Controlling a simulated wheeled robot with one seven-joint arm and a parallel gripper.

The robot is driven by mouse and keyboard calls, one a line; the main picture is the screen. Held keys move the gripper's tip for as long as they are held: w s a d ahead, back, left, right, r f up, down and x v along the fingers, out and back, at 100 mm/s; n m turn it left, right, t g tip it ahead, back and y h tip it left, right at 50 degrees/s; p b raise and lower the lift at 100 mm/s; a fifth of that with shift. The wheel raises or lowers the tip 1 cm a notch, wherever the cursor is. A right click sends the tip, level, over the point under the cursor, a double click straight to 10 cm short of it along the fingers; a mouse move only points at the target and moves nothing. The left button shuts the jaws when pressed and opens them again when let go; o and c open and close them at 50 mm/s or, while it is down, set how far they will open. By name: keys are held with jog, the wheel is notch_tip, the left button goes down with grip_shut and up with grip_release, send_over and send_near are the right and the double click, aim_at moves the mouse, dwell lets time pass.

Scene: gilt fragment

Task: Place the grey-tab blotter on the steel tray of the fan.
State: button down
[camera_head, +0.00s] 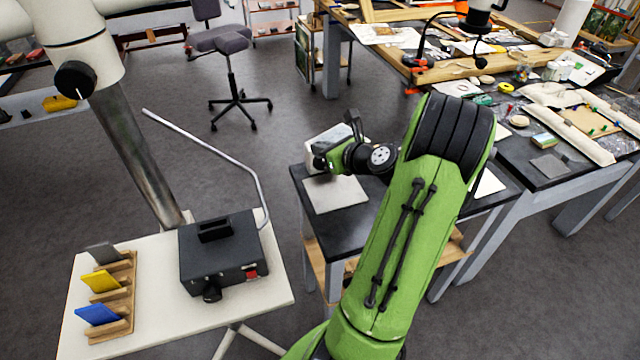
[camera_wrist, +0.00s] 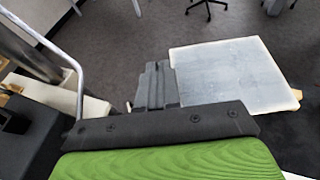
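My gripper (camera_head: 322,161) reaches over the dark bench at the centre. In the wrist view its dark fingers (camera_wrist: 156,85) look close together, and I cannot tell whether anything thin is between them. A pale grey-white panel (camera_wrist: 235,75) lies just right of the fingers; whether they touch it is unclear. A grey card (camera_head: 102,252) stands in a wooden rack (camera_head: 124,297) on the white table at left, but I cannot confirm that it is the grey-tab blotter. I cannot make out a fan or a steel tray for certain.
The rack also holds a yellow card (camera_head: 99,281) and a blue card (camera_head: 97,315). Beside it stands a black box (camera_head: 222,262) with a red switch; a bent metal tube (camera_head: 205,145) rises behind it. A pale sheet (camera_head: 336,195) lies on the dark bench (camera_head: 345,228).

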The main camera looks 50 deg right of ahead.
aim_at(322, 204)
notch_tip(322, 204, down, 17)
jog(key=b, duration=0.4)
jog(key=shift+s+f+b, duration=0.1)
jog(key=shift+s+b, duration=0.05)
jog(key=shift+b, duration=0.25)
jog(key=c, duration=1.8)
grip_release()
jog(key=o, duration=0.5)
jog(key=shift+c, duration=0.2)
